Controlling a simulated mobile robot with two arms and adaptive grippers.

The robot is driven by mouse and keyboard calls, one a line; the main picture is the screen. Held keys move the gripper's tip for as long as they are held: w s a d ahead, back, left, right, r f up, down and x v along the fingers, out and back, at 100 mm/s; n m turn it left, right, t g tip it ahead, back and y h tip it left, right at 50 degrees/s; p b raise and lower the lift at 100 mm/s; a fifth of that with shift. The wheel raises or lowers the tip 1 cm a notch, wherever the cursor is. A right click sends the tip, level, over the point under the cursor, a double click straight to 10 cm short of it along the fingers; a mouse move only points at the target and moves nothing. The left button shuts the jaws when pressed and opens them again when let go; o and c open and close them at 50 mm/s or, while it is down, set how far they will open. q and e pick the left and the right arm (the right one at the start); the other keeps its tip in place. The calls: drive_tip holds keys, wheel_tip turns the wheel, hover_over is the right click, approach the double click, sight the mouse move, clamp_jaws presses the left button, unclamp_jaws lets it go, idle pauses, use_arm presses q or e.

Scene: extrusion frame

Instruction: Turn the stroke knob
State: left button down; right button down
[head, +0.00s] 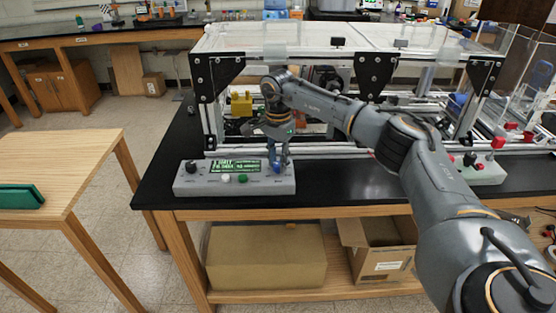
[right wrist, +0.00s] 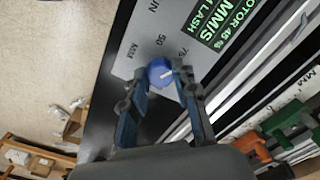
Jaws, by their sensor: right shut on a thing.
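The grey control box (head: 235,187) lies near the front edge of the black bench top. It has a black knob (head: 191,167) at its left, a lit green text screen (head: 235,166), white and green buttons below the screen, and a blue knob (head: 277,168) at its right end. My right gripper (head: 278,161) points down over that end, shut on the blue knob. In the right wrist view the blue knob (right wrist: 160,72) shows a white pointer line, between the fingers of my right gripper (right wrist: 161,84). The marks "50" and "75" are beside it. My left gripper is out of view.
The aluminium extrusion frame (head: 208,93) with clear panels stands just behind the box. A wooden table with a green item (head: 22,196) is at the left. The bench's front left is clear.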

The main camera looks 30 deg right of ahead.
sight(278, 164)
drive_tip(key=c, duration=1)
unclamp_jaws()
wheel_tip(278, 164, up, 12)
drive_tip(key=shift+r, duration=0.1)
